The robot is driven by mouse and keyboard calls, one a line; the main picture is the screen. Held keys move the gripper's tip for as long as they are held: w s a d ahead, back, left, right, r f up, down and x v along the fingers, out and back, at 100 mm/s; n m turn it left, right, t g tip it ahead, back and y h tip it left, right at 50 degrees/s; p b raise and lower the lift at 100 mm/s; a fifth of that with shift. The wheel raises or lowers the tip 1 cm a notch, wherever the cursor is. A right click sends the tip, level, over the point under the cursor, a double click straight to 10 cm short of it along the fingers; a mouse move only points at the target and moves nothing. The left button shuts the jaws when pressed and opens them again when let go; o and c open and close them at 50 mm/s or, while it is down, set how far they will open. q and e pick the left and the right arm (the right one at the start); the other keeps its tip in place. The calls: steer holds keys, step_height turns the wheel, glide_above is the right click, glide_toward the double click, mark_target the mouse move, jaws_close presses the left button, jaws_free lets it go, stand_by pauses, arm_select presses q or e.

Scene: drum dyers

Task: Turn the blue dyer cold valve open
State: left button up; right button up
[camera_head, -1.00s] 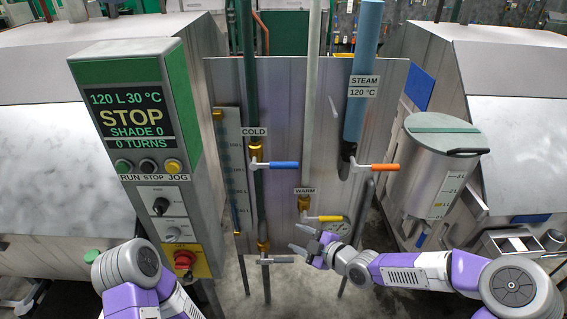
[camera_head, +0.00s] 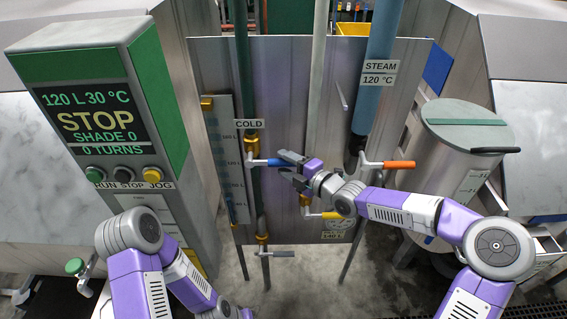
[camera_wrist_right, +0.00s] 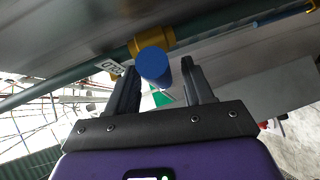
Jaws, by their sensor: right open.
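The cold valve's brass body (camera_head: 251,145) sits on the dark green pipe under the COLD label. Its lever with a blue grip (camera_head: 274,162) points right, across the pipe. My right gripper (camera_head: 284,166) is open at the outer end of the blue grip, with its fingers pointing left. In the right wrist view the round end of the blue grip (camera_wrist_right: 153,65) lies between the two open fingers (camera_wrist_right: 158,72). I cannot tell if either finger touches it. My left arm shows at lower left; its gripper is out of view.
The orange steam lever (camera_head: 398,165) is to the right and the yellow warm lever (camera_head: 333,215) is just below my right arm. A control panel (camera_head: 100,115) reading STOP stands left. A steel drum (camera_head: 455,165) stands right.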

steer(key=shift+w+a+f, duration=0.1)
steer(key=shift+w+a, duration=0.35)
jaws_close()
